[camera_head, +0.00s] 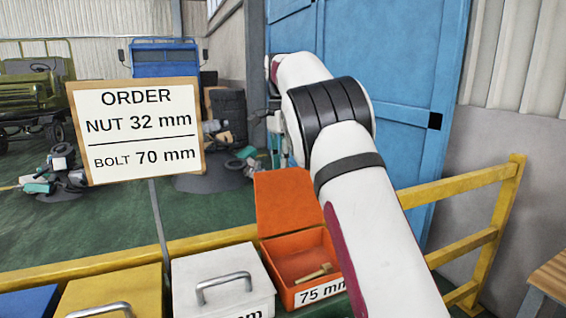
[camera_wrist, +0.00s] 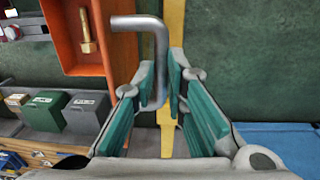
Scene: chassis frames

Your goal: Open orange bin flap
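The orange bin (camera_head: 297,250) stands behind the railing side of the row, with its orange flap (camera_head: 284,199) raised upright at the back. Its inside is in sight and holds a brass bolt (camera_head: 314,273), which also shows in the wrist view (camera_wrist: 87,35). A bent grey metal handle (camera_wrist: 157,45) sticks out from the flap's side. My gripper (camera_wrist: 163,80) has its two teal-padded fingers on either side of this handle. A narrow gap shows between the handle and the right finger, so the fingers look slightly open. In the head view the gripper is mostly hidden behind my arm.
A white bin (camera_head: 222,280) and a yellow bin (camera_head: 112,292) stand shut to the left. A yellow railing (camera_head: 480,240) runs behind the bins and to the right. An order sign (camera_head: 137,128) stands at left. A blue door (camera_head: 400,60) is behind my arm.

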